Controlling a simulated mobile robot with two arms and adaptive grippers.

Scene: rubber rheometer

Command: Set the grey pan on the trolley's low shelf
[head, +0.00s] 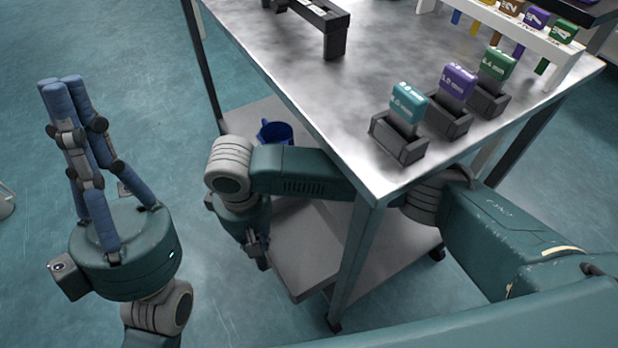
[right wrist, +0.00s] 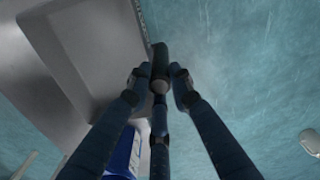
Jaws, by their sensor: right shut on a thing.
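The grey pan (head: 310,250) is under the trolley's top at the level of the low shelf (head: 250,118), its near end by the trolley leg. In the right wrist view the pan (right wrist: 85,50) fills the upper left. My right gripper (head: 262,262) reaches down at the pan's left side, shut on its edge; the right wrist view shows its fingers (right wrist: 160,80) meeting there. My arm and the leg hide part of the pan, and I cannot tell whether it rests fully on the shelf. My left gripper (head: 60,84) points up, shut and empty, left of the trolley.
On the metal top (head: 390,60) are dark holders (head: 398,140) with coloured tags, a white rack (head: 530,38) and a black stand (head: 335,40). Floor at left is open.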

